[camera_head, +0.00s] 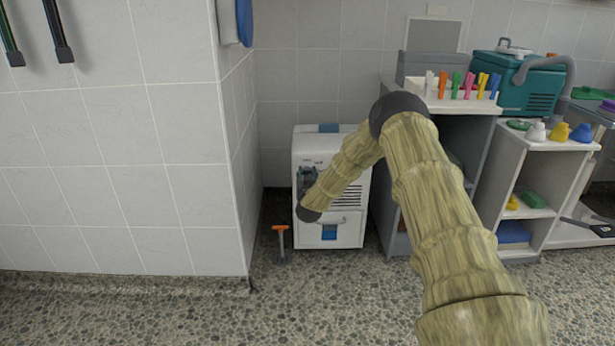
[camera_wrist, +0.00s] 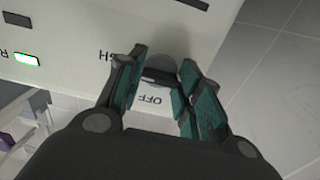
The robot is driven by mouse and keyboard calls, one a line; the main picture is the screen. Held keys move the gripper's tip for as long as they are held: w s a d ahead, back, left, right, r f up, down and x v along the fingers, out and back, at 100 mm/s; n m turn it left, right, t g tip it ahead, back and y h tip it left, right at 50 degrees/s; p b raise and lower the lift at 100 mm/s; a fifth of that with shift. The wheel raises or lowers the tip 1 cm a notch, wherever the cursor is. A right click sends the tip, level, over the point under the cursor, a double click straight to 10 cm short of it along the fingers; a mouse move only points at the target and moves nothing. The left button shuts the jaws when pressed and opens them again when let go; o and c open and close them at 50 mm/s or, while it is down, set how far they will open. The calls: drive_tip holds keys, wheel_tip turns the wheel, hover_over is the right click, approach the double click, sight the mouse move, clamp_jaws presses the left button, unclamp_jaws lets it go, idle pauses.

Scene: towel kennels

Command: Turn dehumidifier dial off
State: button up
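The white dehumidifier (camera_head: 343,230) stands on the floor in the corner beside the tiled wall in the head view. My gripper (camera_head: 308,178) is at the left part of its front, beyond my bent wrist. In the wrist view, a dark grey round dial (camera_wrist: 159,72) on the white panel lies between the teal pads of my gripper (camera_wrist: 163,62). One finger is on each side of it; I cannot tell whether the pads press on it. An upside-down OFF label (camera_wrist: 151,99) shows below the dial, and a partly hidden label ending in H shows left of it. The dial's pointer direction is unclear.
A green indicator (camera_wrist: 26,59) glows on the panel. A tiled wall corner (camera_head: 240,180) is close on the left. Grey shelves (camera_head: 490,130) with colored pegs and a teal carrier (camera_head: 535,88) stand on the right.

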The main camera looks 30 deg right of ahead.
drive_tip(key=shift+r+p, duration=0.1)
drive_tip(key=shift+p, duration=0.2)
drive_tip(key=shift+c, duration=0.4)
drive_tip(key=shift+r+n+p, duration=0.15)
drive_tip(key=shift+n+p, duration=0.35)
drive_tip(key=shift+p, duration=0.25)
drive_tip(key=n+p, duration=0.3)
drive_tip(key=p, duration=0.1)
drive_tip(key=shift+a+r, duration=0.1)
drive_tip(key=n+p, duration=0.1)
drive_tip(key=n, duration=0.3)
drive_tip(key=n+p, duration=0.1)
drive_tip(key=n, duration=0.4)
drive_tip(key=n+p, duration=0.2)
drive_tip(key=n, duration=0.2)
drive_tip(key=shift+f+n, duration=0.35)
drive_tip(key=shift+n, duration=0.05)
